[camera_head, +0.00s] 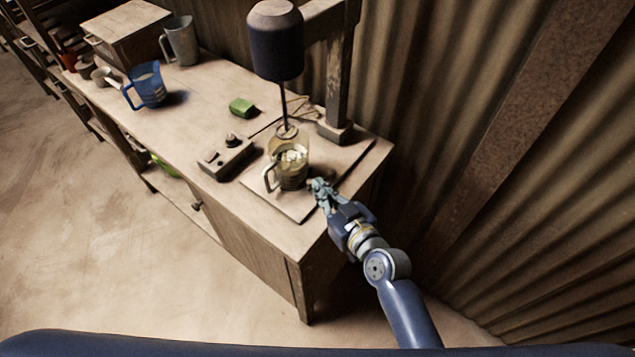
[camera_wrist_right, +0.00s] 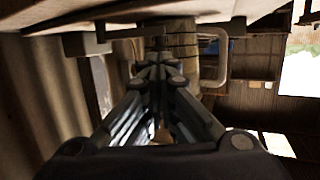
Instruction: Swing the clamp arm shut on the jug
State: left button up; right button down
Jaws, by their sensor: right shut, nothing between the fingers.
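A clear glass jug (camera_head: 290,168) with pale contents stands upright on a flat base board (camera_head: 294,212), under a dark mixer head whose thin shaft reaches down into it. Its handle points to the left. In the right wrist view the jug (camera_wrist_right: 181,42) is just beyond the fingertips, its handle at the right. A dark bar (camera_wrist_right: 128,33) crosses beside the jug there; it may be the clamp arm, but I cannot tell its position. My right gripper (camera_head: 319,186) is shut and empty, close to the jug's right side; it also fills the right wrist view (camera_wrist_right: 158,75). My left gripper is out of view.
The mixer head (camera_head: 276,45) hangs from a post (camera_head: 338,85) behind the jug. A control box (camera_head: 226,158) stands left of the board. A corrugated wall (camera_head: 480,130) bounds the right.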

aim_at(302, 173)
jog(key=shift+x, duration=1.1)
jog(key=shift+w+a+r+p, duration=0.1)
jog(key=shift+w+a+p, duration=0.3)
jog(key=shift+a, duration=0.25)
jog(key=shift+w+a, duration=0.25)
